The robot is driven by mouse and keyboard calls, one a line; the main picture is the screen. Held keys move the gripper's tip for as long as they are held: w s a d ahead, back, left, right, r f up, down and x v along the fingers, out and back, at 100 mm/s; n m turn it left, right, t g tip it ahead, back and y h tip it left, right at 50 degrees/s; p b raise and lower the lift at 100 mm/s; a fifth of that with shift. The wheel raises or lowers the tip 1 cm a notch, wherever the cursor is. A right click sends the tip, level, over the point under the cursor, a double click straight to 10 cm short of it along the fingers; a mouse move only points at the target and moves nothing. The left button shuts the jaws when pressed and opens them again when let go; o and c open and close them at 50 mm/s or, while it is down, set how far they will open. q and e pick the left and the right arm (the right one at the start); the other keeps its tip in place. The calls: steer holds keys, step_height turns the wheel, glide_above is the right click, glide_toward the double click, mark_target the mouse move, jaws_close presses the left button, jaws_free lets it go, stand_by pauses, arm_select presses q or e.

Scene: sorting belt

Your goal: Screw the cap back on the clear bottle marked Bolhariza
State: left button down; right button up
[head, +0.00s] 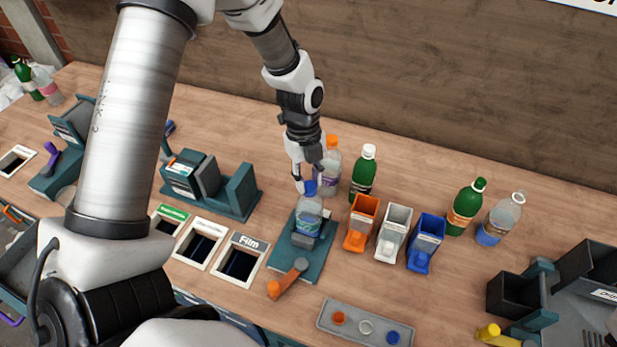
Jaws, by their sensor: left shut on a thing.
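A clear bottle (308,218) with a blue-toned label stands upright in a teal clamp fixture (317,262) at the middle of the bench. The name on its label is too small to read. My left gripper (309,180) is directly above the bottle, pointing down, and is shut on a blue cap (311,188). The cap is at the bottle's mouth. I cannot tell whether it touches the neck or is threaded on. My right gripper is not in view.
Just behind stand an orange-capped bottle (332,168) and a white-capped green bottle (363,174). Orange (361,222), white (393,232) and blue (426,242) bins are to the right. An orange-knobbed lever (286,280) and a grey cap tray (350,332) are in front.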

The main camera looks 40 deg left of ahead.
arm_select(q)
steer(key=m, duration=0.5)
steer(key=shift+s+f+g+y, duration=0.1)
steer(key=shift+f+g+y, duration=0.05)
steer(key=shift+g+y, duration=0.15)
steer(key=m+p, duration=0.1)
steer(key=m, duration=0.2)
steer(key=shift+m, duration=0.4)
steer(key=shift+m+y+p, duration=0.3)
steer(key=shift+m+p, duration=0.05)
steer(key=shift+m, duration=0.35)
steer(key=c, duration=0.8)
jaws_free()
steer(key=shift+a, duration=0.1)
